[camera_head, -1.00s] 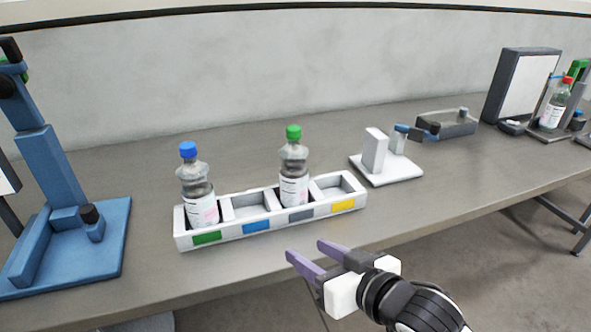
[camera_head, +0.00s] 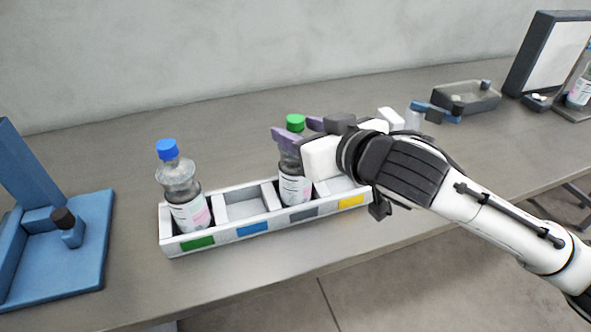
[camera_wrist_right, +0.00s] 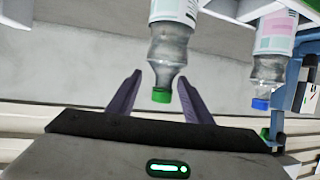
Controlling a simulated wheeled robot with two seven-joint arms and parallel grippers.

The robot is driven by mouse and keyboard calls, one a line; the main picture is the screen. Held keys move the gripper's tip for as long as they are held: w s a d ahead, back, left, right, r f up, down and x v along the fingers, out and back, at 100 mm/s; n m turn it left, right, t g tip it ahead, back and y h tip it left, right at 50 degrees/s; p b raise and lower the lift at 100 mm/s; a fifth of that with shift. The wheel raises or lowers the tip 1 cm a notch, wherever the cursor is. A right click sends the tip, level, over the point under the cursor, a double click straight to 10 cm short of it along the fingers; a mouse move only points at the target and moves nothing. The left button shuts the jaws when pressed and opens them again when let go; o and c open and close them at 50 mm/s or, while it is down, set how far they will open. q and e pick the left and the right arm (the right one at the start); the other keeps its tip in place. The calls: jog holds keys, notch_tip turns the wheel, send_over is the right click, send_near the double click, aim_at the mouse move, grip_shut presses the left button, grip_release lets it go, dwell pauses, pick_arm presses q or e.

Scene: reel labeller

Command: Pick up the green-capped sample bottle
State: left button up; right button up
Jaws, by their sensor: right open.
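The green-capped sample bottle (camera_head: 295,187) stands upright in the compartment with the grey tag of the white rack (camera_head: 280,226). In the right wrist view the bottle (camera_wrist_right: 172,45) appears upside down, with its green cap between the two fingers. My right gripper (camera_head: 296,136) is open, with its purple fingers around the bottle's upper part just below the cap. In the right wrist view the gripper (camera_wrist_right: 160,85) shows a gap between each finger and the bottle. My left gripper is not in view.
A blue-capped bottle (camera_head: 184,195) stands in the rack's green-tagged compartment. The blue-tagged compartment between the bottles is empty. A blue stand (camera_head: 85,270) is at the left. A grey tray (camera_head: 466,98) and a framed panel (camera_head: 548,55) stand at the back right.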

jog(key=x, duration=0.3)
jog(key=shift+w+a+f, duration=0.1)
jog(key=shift+w+a, duration=0.1)
jog(key=shift+a, duration=0.25)
jog(key=shift+w+a+f, duration=0.15)
jog(key=shift+w+f, duration=0.05)
jog(key=shift+w, duration=0.2)
grip_shut()
jog(key=shift+f, duration=0.1)
jog(key=shift+s+f, duration=0.1)
jog(key=shift+f, duration=0.05)
dwell(0.4)
